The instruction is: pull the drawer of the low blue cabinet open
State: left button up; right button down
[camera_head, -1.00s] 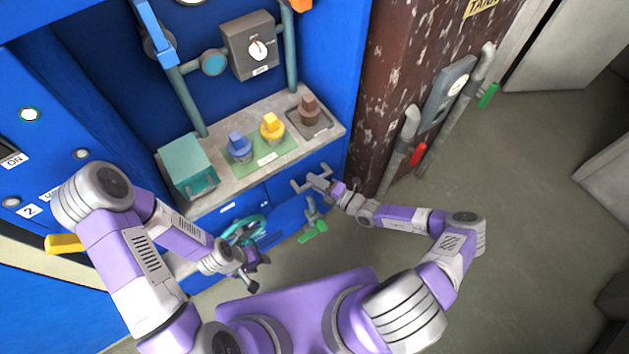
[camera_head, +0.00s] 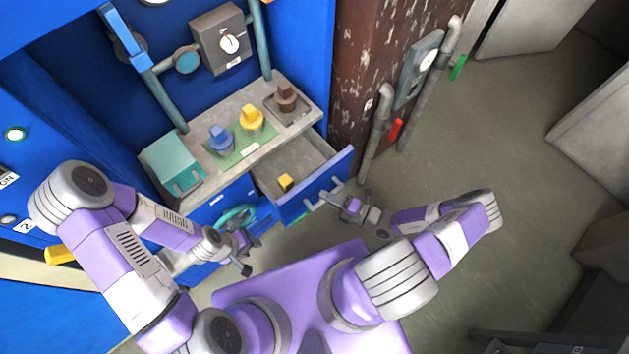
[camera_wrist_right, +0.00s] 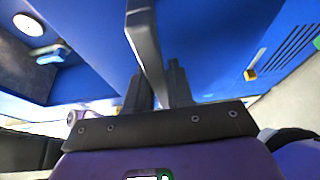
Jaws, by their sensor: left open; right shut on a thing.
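The low blue cabinet (camera_head: 222,204) has a grey worktop. Its drawer (camera_head: 318,186) stands pulled out, with a small yellow block (camera_head: 286,182) lying inside. My right gripper (camera_head: 338,198) is at the drawer's front, shut on the grey bar handle. In the right wrist view the handle (camera_wrist_right: 143,40) runs down between the two dark fingers (camera_wrist_right: 160,88), against the blue drawer front. My left gripper (camera_head: 245,252) is open and empty, low in front of the cabinet's left part, near a teal wheel (camera_head: 236,217).
On the worktop stand a teal box (camera_head: 172,162), a blue piece (camera_head: 221,138), a yellow piece (camera_head: 251,119) and a brown piece (camera_head: 286,97) on a tray. A rusty brown column (camera_head: 362,75) with grey pipes stands to the right. The floor (camera_head: 470,140) at the right is clear.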

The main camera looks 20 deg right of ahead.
jog(key=shift+s+d, duration=0.35)
jog(key=shift+s, duration=0.55)
jog(key=shift+s+d, duration=0.35)
jog(key=shift+s, duration=0.5)
jog(key=shift+s+d, duration=0.35)
jog(key=shift+s, duration=0.55)
jog(key=c, duration=1.1)
grip_release()
jog(key=v, duration=0.7)
jog(key=shift+s+d, duration=0.15)
jog(key=shift+s, duration=0.15)
